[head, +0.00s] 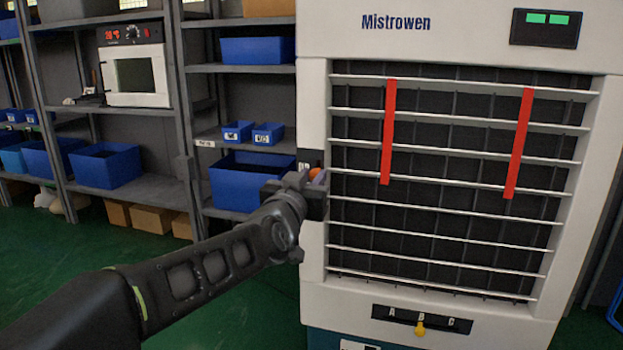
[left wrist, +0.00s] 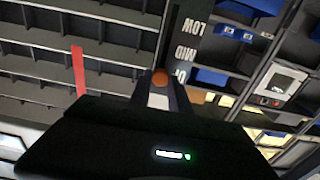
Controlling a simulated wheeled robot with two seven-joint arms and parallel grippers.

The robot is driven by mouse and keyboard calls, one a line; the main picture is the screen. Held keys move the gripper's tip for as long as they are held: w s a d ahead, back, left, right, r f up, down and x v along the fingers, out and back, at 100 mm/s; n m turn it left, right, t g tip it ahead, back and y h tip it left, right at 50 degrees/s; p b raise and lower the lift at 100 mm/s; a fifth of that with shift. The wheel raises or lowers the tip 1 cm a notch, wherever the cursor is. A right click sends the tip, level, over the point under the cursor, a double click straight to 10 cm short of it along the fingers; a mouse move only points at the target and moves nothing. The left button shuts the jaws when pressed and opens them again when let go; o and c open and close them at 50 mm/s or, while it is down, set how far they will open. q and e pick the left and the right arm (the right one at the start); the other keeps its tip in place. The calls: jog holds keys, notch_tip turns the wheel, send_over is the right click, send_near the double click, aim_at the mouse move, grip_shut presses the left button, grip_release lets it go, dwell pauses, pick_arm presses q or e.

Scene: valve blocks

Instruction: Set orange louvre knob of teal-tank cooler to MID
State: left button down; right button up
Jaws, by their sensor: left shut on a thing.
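The cooler (head: 312,75) is a tall white unit marked Mistrowen, with a bit of teal tank (head: 318,341) at its foot. The orange louvre knob (head: 314,173) is on its left front edge, mostly hidden by my left gripper (head: 315,182). In the left wrist view the orange knob (left wrist: 160,78) shows between the fingertips of my left gripper (left wrist: 160,90), which is shut on it. The dark label plate (left wrist: 195,40) reads LOW and MID, with a third, partly hidden word. The knob appears nearest the third word. My right gripper is not in view.
Two red strips (head: 389,130) (head: 520,140) hang on the louvre grille. A yellow knob (head: 420,328) sits on an A B C panel below. Shelves with blue bins (head: 258,50) stand close left of the cooler. Green floor (head: 80,270) lies open at left.

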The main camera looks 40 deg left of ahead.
pick_arm(q)
notch_tip(320, 180, down, 4)
jog(key=b, duration=0.2)
jog(key=shift+b, duration=0.35)
jog(key=c, duration=1.2)
grip_release()
jog(key=shift+s+r, duration=0.1)
jog(key=shift+s, duration=0.05)
jog(key=p+v, duration=0.1)
jog(key=v, duration=0.6)
jog(key=shift+s+d, duration=0.15)
jog(key=shift+s, duration=0.1)
